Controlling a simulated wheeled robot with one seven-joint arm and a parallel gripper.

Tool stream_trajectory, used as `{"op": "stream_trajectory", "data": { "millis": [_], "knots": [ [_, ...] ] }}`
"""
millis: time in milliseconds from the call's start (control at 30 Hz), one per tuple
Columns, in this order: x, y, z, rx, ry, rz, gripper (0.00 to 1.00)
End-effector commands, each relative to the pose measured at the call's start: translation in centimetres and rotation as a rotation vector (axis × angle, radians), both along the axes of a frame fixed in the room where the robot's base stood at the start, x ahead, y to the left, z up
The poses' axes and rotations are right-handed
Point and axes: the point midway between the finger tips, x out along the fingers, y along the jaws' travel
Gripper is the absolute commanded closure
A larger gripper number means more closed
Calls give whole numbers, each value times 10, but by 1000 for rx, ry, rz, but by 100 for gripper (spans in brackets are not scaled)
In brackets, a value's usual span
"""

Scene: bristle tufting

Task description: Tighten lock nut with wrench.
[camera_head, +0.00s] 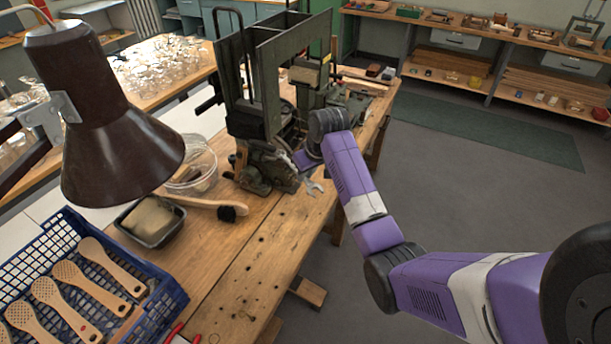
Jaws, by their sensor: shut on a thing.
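My gripper (304,162) is at the end of my purple arm, close against the lower front of the dark green tufting machine (265,100). It is small in view and its fingertips are partly hidden by the machine and my wrist. A grey wrench (314,187) shows at my gripper, its open-ended head hanging just below it beside the machine's base. My gripper is shut on the wrench. The lock nut cannot be made out among the dark parts of the machine's lower mechanism (268,167). I cannot tell whether the wrench touches it.
The wooden workbench (235,265) is clear in front of the machine. On its left are a long-handled brush (205,203), a dark tray (150,222), a clear bowl (192,165) and a blue crate (95,275) of wooden brush bodies. A brown lamp (110,125) overhangs them. Open floor lies right.

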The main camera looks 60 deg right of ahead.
Motion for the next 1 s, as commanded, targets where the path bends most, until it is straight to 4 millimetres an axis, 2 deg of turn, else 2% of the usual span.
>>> {"op": "stream_trajectory", "data": {
  "millis": [1000],
  "knots": [
    [1, 0, 38, -2, -2, 0, 100]
  ]
}}
